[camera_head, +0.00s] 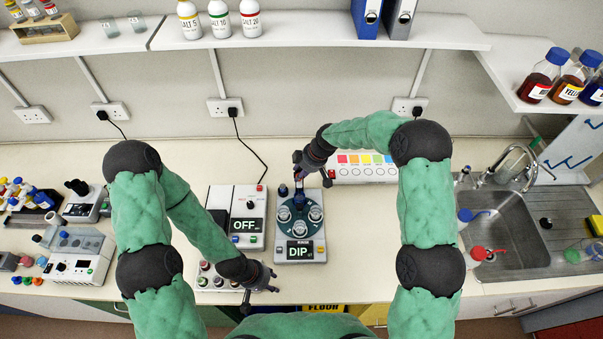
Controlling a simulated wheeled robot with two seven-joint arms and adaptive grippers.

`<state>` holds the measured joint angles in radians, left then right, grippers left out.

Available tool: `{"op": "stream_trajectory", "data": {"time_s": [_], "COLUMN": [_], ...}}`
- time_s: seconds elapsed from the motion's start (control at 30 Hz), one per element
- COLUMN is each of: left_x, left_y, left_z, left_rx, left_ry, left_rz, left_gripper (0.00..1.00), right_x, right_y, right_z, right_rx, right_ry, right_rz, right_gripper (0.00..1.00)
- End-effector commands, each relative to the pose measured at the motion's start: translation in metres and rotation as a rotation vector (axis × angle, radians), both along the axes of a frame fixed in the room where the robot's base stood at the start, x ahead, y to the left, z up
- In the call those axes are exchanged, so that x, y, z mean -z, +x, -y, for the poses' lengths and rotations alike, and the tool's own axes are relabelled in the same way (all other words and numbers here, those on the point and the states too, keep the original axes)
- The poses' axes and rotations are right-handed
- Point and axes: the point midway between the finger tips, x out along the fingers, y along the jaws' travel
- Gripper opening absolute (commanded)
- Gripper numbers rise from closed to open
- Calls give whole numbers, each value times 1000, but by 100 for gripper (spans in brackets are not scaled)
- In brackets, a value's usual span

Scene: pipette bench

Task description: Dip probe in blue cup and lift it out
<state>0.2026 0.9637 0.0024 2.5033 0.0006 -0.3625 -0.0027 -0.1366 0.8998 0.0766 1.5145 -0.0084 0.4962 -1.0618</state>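The dip station (300,252) stands near the middle of the bench, its display reading DIP. Its dark teal round carrier (300,228) holds several clear cups. A small dark blue piece (283,190) shows at its back left. A slim dark purple-blue upright piece, perhaps the probe (299,187), shows at the back of the carrier. My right gripper (311,170) is above it, fingers apart; I see nothing clearly clamped between them. I cannot make out which cup is blue. My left gripper (260,294) is low, left of the station's front, its fingers spread and empty.
A device reading OFF (247,226) stands left of the dip station. A small rack with colored tops (206,282) is beside my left gripper. The sink (500,235) is at the right. Bench right of the station is clear.

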Motion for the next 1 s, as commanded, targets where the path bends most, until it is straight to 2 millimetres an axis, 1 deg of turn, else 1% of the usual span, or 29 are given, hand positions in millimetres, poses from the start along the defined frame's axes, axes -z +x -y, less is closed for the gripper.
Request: {"op": "stream_trajectory", "data": {"time_s": [0.17, 0.27, 0.33, 0.43, 0.7, 0.8, 1.0], "left_x": [0, 0, 0, 0, 0, 0, 0], "left_y": [0, 0, 0, 0, 0, 0, 0], "left_z": [0, 0, 0, 0, 0, 0, 0], "left_rx": [0, 0, 0, 0, 0, 0, 0], "left_ry": [0, 0, 0, 0, 0, 0, 0], "left_rz": [0, 0, 0, 0, 0, 0, 0], "left_gripper": [40, 40, 40, 40, 40, 40, 40], "right_x": [1, -3, -10, -25, -75, -90, -107], "right_y": [-1, -2, -3, -5, -14, -16, -20], "right_z": [1, 3, 5, 11, 29, 34, 40], "right_rx": [0, 0, 0, 1, 0, 0, 0], "right_ry": [-1, -1, -1, 0, 0, 0, -1], "right_rz": [-4, -4, -4, -2, 1, 1, -1], "right_gripper": [36, 36, 36, 36, 36, 36, 36]}}
